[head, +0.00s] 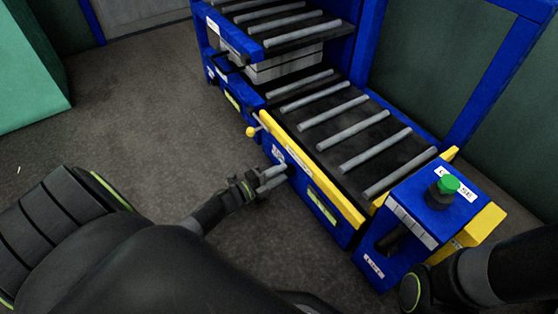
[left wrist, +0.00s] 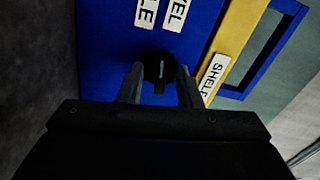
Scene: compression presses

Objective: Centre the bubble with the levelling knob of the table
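The roller table (head: 345,135) has a blue front with a yellow edge strip. In the left wrist view a round black knob (left wrist: 158,66) with a pale pointer line sits on the blue panel, under white labels reading partly "VEL" and "LE". My left gripper (head: 272,178) is at this front; in the left wrist view its open fingers (left wrist: 160,78) stand either side of the knob, with a gap on the right. Whether they touch it I cannot tell. A yellow-green strip (head: 322,207), perhaps the bubble vial, is on the front; no bubble can be made out. My right gripper is not in view.
A control box (head: 395,235) with a green button (head: 448,184) and a black handle stands at the right. A yellow ball-ended lever (head: 251,131) sticks out left of the table front. The blue press (head: 255,45) stands behind. Floor at the left is clear.

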